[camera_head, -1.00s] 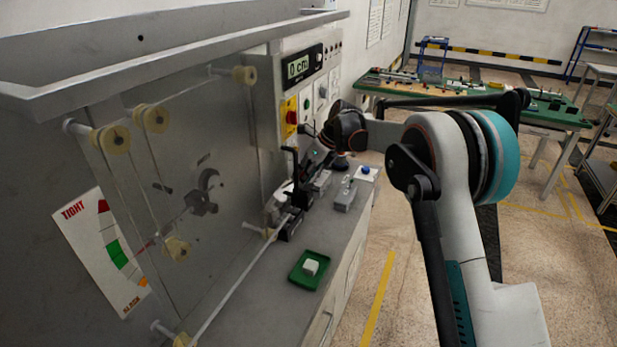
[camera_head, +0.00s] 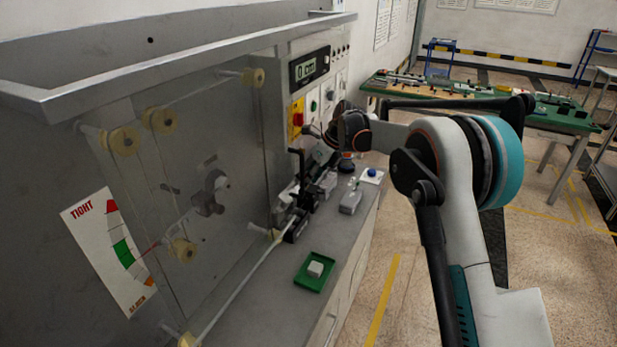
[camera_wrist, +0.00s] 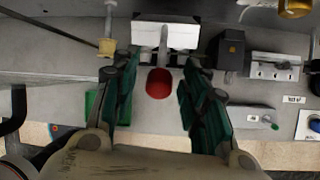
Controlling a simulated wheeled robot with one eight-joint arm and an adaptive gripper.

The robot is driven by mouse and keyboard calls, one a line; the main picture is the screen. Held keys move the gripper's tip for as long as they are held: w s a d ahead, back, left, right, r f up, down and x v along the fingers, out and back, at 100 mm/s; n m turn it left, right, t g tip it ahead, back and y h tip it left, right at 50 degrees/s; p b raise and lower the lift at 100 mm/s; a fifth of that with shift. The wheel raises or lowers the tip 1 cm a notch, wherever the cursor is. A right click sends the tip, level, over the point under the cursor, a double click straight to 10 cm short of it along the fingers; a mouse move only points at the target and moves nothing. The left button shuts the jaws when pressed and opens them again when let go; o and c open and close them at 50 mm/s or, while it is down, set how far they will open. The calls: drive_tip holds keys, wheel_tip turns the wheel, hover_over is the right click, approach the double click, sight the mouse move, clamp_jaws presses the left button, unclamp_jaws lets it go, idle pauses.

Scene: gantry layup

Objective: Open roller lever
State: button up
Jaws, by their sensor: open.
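My gripper (camera_wrist: 158,75) is open, its two green-padded fingers spread apart in the wrist view. Between and just beyond the fingertips is a pale block-shaped fixture (camera_wrist: 150,34) with a grey upright piece at its middle, which I take to be the roller lever unit. A red oval part (camera_wrist: 159,83) lies between the fingers, apart from both. I cannot tell whether it belongs to the lever. In the head view my gripper (camera_head: 300,197) is low over the bench beside the clear panel, and hides most of the lever unit.
A green tray (camera_head: 303,281) with a white block (camera_head: 315,269) sits on the bench. A black block (camera_wrist: 231,50) and a grey fixture (camera_wrist: 275,68) stand right of the fingers. Yellow rollers (camera_head: 163,121) and a transparent panel (camera_head: 225,150) are at the left.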

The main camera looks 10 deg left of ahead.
drive_tip(key=v, duration=1.2)
